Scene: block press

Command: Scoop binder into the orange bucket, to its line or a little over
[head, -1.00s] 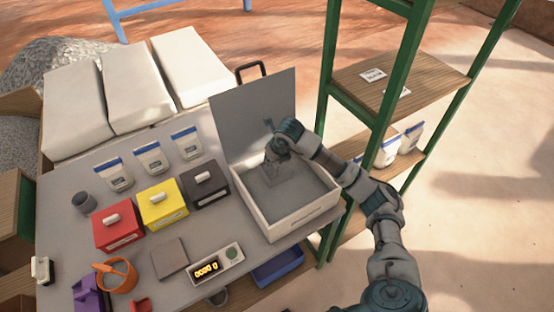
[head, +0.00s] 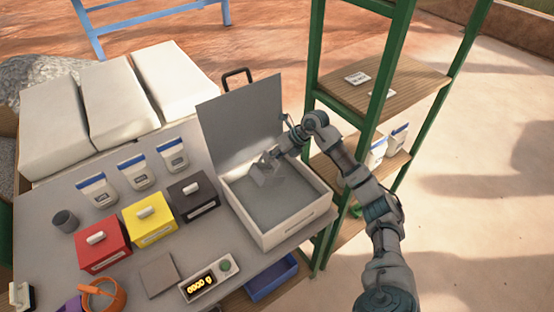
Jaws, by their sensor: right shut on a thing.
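The orange bucket (head: 119,300) stands at the bottom left of the head view, partly cut off by the picture's edge. An orange tool (head: 92,289) lies across its top. Its line and contents cannot be made out. The open white bin (head: 287,233) holds grey powder (head: 285,200), which looks like the binder; its grey lid (head: 240,120) stands up behind. My right gripper (head: 272,157) is shut on a grey scoop (head: 264,174), over the back left of the bin. Whether the scoop touches the powder or carries any is unclear. My left gripper is out of view.
A scale (head: 209,280) reading 0000 g and a grey slab (head: 159,274) lie in front. A green-framed shelf (head: 385,85) rises close beside my right arm.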

